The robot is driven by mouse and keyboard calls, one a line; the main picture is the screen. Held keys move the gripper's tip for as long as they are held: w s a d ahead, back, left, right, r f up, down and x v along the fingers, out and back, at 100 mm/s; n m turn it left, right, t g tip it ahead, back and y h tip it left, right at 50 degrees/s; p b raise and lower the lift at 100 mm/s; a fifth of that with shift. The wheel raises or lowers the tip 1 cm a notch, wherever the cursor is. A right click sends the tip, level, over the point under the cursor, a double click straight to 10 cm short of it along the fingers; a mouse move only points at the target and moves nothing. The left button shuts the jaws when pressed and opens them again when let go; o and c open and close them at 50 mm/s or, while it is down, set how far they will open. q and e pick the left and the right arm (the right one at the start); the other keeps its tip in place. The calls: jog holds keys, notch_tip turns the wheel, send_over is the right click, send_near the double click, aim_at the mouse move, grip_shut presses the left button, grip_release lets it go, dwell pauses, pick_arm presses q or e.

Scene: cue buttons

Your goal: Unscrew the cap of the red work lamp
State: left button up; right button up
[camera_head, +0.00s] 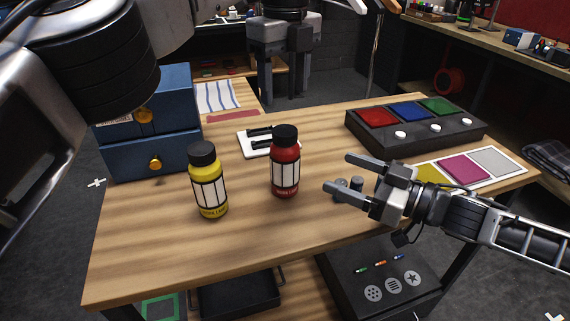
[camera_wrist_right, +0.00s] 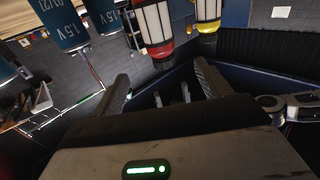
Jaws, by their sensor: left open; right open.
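The red work lamp (camera_head: 285,170) stands upright on the wooden table, with its black cap (camera_head: 285,133) on top. It also shows at the top of the right wrist view (camera_wrist_right: 153,25). My right gripper (camera_head: 337,172) is open and empty, its fingers pointing left toward the red lamp with a gap between. My left gripper (camera_head: 283,88) hangs with its fingers down beyond the table's far edge, behind the red lamp; it is open and empty. Nothing touches the lamp or its cap.
A yellow lamp (camera_head: 209,182) with a black cap stands left of the red one. Small cylinders (camera_head: 356,184) stand by my right gripper. A white tray (camera_head: 251,151), blue drawer box (camera_head: 125,160), button console (camera_head: 365,137) and colour card (camera_head: 512,172) lie around. The front left table is clear.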

aim_at(297, 155)
pick_arm(q)
jog(key=shift+f, duration=0.15)
pick_arm(e)
jog(key=x, duration=1.3)
jog(key=shift+w+a, duration=0.25)
